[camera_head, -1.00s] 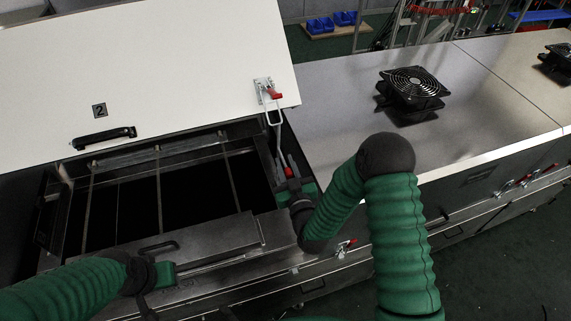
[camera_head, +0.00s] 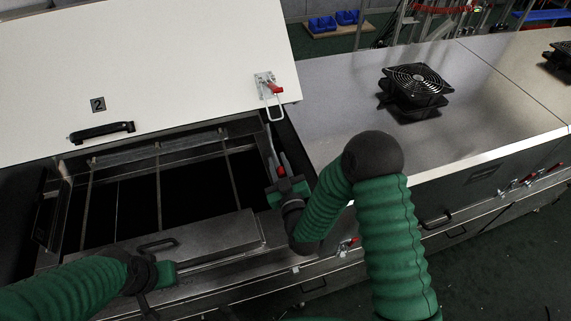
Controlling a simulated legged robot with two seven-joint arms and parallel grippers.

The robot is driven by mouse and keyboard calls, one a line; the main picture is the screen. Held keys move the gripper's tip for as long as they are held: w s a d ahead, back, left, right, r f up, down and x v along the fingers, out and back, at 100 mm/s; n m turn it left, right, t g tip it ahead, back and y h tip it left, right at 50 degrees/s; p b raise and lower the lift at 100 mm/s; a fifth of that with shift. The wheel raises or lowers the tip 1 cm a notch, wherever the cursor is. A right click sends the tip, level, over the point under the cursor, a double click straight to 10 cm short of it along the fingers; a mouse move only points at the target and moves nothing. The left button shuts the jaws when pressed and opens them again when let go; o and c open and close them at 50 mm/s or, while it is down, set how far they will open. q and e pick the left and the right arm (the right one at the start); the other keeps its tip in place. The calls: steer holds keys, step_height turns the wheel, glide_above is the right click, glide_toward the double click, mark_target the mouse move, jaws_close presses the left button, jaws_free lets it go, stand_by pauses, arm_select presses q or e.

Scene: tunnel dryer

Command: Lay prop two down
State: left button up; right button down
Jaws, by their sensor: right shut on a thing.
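Prop two (camera_head: 273,145) is a thin grey bar at the right side of the open dryer bay, below the raised white lid (camera_head: 180,70) marked "2". A red piece (camera_head: 281,171) shows at its lower end. My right gripper (camera_head: 280,176) is shut on the prop near that red piece; its fingers are partly hidden. Whether the prop's upper end touches the lid is hard to tell. My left gripper (camera_head: 160,275) is at the front edge of the bay, below a dark handled panel; its jaws are not clear.
The lid has a black handle (camera_head: 102,132) and a red toggle clamp (camera_head: 269,88) at its right corner. The dark bay (camera_head: 140,205) is open beneath it. A black fan (camera_head: 413,85) stands on the closed top to the right. More red clamps line the front.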

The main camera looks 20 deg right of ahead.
steer(key=a+f+n+b, duration=0.2)
steer(key=a+n+b, duration=0.3)
steer(key=a, duration=0.3)
steer(key=shift+f+n+b, duration=0.35)
steer(key=shift+f+n, duration=0.05)
steer(key=c, duration=1.5)
jaws_free()
steer(key=shift+c, duration=0.2)
steer(key=o, duration=0.3)
steer(key=shift+w+f, duration=0.15)
steer(key=shift+o, duration=0.2)
